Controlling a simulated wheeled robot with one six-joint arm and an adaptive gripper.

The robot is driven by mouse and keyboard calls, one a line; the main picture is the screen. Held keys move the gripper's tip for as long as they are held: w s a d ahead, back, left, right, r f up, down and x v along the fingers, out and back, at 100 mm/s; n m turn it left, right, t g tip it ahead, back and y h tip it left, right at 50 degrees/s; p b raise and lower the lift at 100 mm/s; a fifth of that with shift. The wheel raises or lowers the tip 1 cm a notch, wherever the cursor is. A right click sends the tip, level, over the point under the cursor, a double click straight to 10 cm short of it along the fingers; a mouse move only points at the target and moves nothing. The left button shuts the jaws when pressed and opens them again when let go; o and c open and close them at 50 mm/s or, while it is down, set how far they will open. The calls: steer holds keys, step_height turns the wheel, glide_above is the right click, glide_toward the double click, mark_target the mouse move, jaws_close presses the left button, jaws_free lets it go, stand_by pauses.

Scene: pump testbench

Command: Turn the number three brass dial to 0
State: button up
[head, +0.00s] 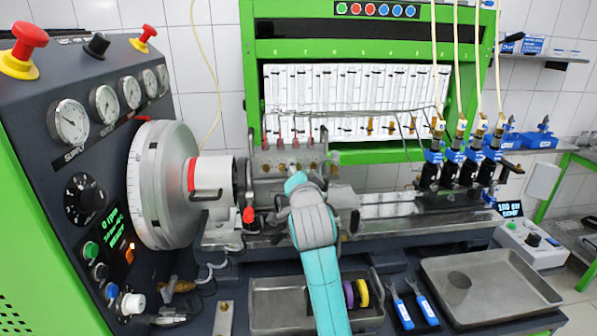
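A row of small brass-coloured dials (312,166) sits on the front of the metal block (262,184) on the testbench, below several red-tipped fittings. Their numbers and pointer positions are too small to read, so I cannot tell which one is number three. My gripper (295,174) is at the middle of this row, at the end of my teal and grey arm. It covers part of the block and perhaps a dial. Whether it touches a dial, and whether its fingers are open or shut, I cannot tell.
A large grey handwheel drum (165,185) stands left of the block, beside a gauge panel (75,150). Injectors with blue clips (455,155) stand at right. Below are a metal tray (490,285), blue-handled tools (412,304) and coloured rings (362,293).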

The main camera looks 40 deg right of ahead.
steer(key=v, duration=1.2)
stand_by(0.6)
steer(key=s+a+f+n+t+y, duration=0.1)
steer(key=s+a+f+n+y, duration=0.35)
steer(key=f, duration=0.75)
steer(key=s+a+f+n+y, duration=0.2)
steer(key=s+a+f+n, duration=0.3)
steer(key=s+a+f, duration=0.5)
steer(key=s+a+f+n+y, duration=0.1)
steer(key=s+a+f+n, duration=0.1)
steer(key=s, duration=1)
steer(key=s+a+f+n+g+y, duration=0.1)
steer(key=s+a+f+n+y, duration=0.1)
steer(key=s, duration=1.1)
step_height(320, 180, down, 3)
steer(key=shift+a+r+n, duration=0.1)
steer(key=shift+a+n, duration=0.35)
steer(key=shift+n, duration=0.7)
steer(key=shift+d+y, duration=0.1)
steer(key=shift+y, duration=0.15)
